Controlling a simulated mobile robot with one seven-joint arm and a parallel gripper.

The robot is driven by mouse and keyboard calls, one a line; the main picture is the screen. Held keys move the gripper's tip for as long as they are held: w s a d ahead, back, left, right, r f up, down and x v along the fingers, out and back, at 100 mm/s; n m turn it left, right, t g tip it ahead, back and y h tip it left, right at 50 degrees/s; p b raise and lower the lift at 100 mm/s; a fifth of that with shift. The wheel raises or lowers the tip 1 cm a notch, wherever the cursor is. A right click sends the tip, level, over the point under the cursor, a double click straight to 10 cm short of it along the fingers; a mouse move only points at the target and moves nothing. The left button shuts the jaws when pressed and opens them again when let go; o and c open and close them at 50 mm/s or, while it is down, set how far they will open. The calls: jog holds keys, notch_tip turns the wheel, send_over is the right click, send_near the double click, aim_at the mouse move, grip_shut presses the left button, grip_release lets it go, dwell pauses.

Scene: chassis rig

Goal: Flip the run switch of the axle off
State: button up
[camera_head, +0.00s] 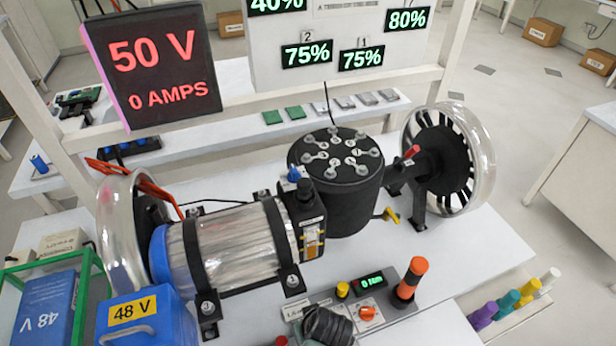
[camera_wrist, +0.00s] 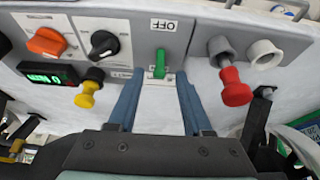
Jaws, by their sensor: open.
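The control panel (camera_head: 388,312) lies on the front of the bench, and it fills the top of the wrist view upside down (camera_wrist: 195,20). The run switch is a green lever (camera_wrist: 160,63) on the panel, under an OFF label (camera_wrist: 164,26). I cannot tell for sure which way the lever is thrown. My gripper (camera_wrist: 160,84) is open, one blue-grey finger on each side of the lever's lower part, with nothing held. In the head view the switch is hidden behind a dark ribbed part. The axle's two clear-rimmed wheels (camera_head: 456,160) stand at the rig's ends.
Close by on the panel are a red knob (camera_wrist: 235,88), a yellow knob (camera_wrist: 89,94), a black rotary knob (camera_wrist: 104,44) and an orange one (camera_wrist: 46,42). An orange-topped post (camera_head: 411,280) stands at the panel's right. The large screen (camera_head: 152,62) reads 50 V, 0 AMPS.

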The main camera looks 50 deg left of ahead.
jog(key=shift+x, duration=1.2)
jog(key=shift+c, duration=0.2)
grip_shut()
